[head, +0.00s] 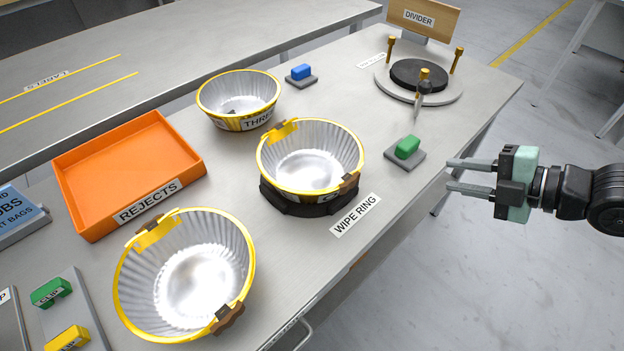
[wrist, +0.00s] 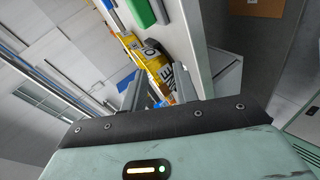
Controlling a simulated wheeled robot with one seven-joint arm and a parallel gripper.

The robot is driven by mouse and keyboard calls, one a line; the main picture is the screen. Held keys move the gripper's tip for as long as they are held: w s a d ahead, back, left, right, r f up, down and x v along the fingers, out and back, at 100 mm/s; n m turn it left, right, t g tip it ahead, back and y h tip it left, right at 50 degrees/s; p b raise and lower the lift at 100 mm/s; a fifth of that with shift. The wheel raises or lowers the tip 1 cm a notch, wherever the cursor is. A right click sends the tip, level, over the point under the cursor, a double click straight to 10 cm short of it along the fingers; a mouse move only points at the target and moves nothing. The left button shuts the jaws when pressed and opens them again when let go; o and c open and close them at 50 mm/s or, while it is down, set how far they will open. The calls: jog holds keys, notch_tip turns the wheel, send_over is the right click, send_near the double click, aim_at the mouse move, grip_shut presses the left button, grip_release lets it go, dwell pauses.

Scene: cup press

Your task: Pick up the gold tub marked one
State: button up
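Three gold-rimmed, fluted tubs with silvery insides stand on the grey bench in the head view. The middle tub (head: 310,150) sits upright in a black ring; its front label is mostly hidden, with one round letter showing. The back tub (head: 238,92) is labelled THREE. The front tub (head: 185,275) shows no readable label. The middle and front tubs have brown clips and a yellow tab on their rims. My gripper (head: 468,177) is open and empty, right of the bench edge, apart from every tub.
An orange REJECTS tray (head: 125,170) lies left of the tubs. A green block (head: 407,147) on a grey base is between the middle tub and my gripper. A round fixture with gold-topped posts (head: 418,80) and a DIVIDER board (head: 425,20) stand at the back right.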

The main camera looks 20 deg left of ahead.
jog(key=s+d+f+n+g+y+b, duration=0.2)
jog(key=s+n+g+y, duration=0.15)
jog(key=n+y, duration=0.2)
jog(key=a, duration=0.5)
jog(key=a+p, duration=0.1)
jog(key=a, duration=0.5)
jog(key=s+a, duration=0.1)
jog(key=a, duration=0.5)
jog(key=shift+r, duration=0.2)
